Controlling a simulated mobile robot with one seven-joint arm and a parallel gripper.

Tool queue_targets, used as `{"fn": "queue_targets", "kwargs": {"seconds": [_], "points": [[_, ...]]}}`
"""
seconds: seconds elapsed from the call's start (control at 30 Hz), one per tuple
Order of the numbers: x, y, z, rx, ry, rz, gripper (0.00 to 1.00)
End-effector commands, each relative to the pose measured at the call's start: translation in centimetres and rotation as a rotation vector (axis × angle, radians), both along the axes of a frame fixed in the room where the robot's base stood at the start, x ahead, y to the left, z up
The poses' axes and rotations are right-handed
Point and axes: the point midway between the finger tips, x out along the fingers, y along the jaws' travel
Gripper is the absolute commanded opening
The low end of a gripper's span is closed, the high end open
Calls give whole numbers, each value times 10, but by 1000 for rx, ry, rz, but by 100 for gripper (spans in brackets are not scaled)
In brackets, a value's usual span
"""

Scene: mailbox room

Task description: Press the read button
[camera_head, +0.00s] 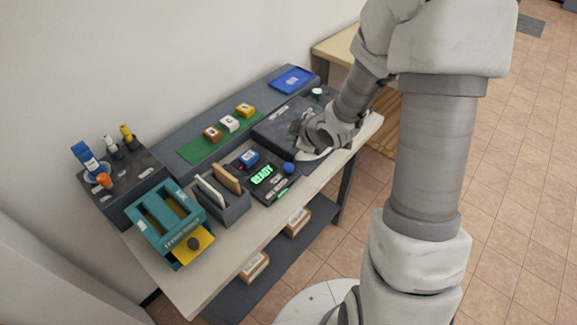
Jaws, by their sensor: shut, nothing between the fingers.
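A dark device with a lit green display reading "READY" (263,174) sits on the table. A round blue knob or button (289,168) is at its right end, and a small marking lies below the display. I cannot read which control is labelled read. My gripper (303,147) is shut and empty, just above and right of the device, near the blue knob and over the front of a dark grey box (275,134). The wrist hides part of that box, and the fingertips are small and partly hidden.
A blue labelled block (249,157) sits behind the display. A card holder (229,209) and a teal box (163,225) stand to the left. Three small blocks rest on a green mat (196,151). A green button (317,92) and blue tray (291,80) are behind.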

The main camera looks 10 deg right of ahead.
Motion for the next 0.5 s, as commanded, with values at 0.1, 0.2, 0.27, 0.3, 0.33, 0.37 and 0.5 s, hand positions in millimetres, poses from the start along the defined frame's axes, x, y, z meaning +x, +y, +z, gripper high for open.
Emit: {"fn": "queue_targets", "kwargs": {"seconds": [0.1, 0.2, 0.27, 0.3, 0.33, 0.37, 0.5], "points": [[0, 0, -8, 0, 1, 1, 0], [0, 0, -18, 0, 2, -1, 0], [0, 0, -25, 0, 2, -1, 0], [0, 0, -30, 0, 2, -1, 0], [0, 0, -34, 0, 2, -1, 0], [0, 0, -38, 1, 1, 0, 0], [0, 0, -58, 0, 1, 1, 0]]}}
